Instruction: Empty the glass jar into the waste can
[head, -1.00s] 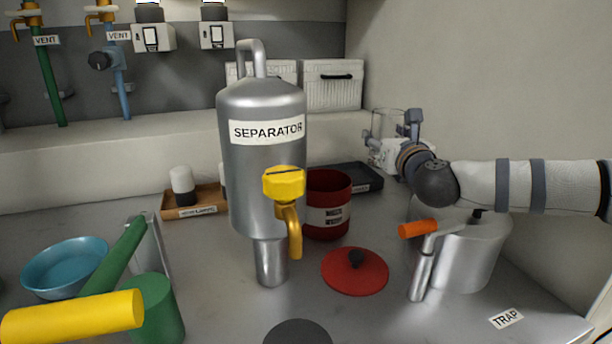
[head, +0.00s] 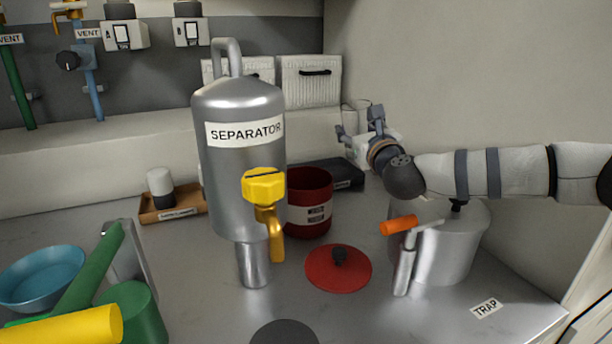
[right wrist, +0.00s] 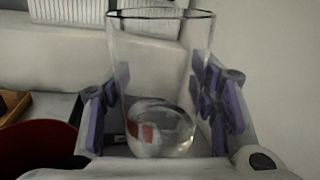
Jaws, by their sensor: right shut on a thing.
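The clear glass jar (right wrist: 155,75) stands upright between the fingers of my right gripper (right wrist: 165,110) in the right wrist view. Something clear and rounded shows at its bottom; I cannot tell if it is liquid or thick glass. In the head view my right gripper (head: 360,135) is shut on the jar, which shows faintly, above and to the right of the waste can. The waste can (head: 296,217) is a red, open cylinder with a pale label; its rim also shows at the lower left of the right wrist view (right wrist: 42,150). My left gripper is not in view.
A steel separator (head: 228,170) with a yellow tap stands left of the can. A red lid (head: 322,275) lies in front. A dark tray (head: 345,176) sits behind, and a steel trap pot (head: 455,245) stands below my right arm.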

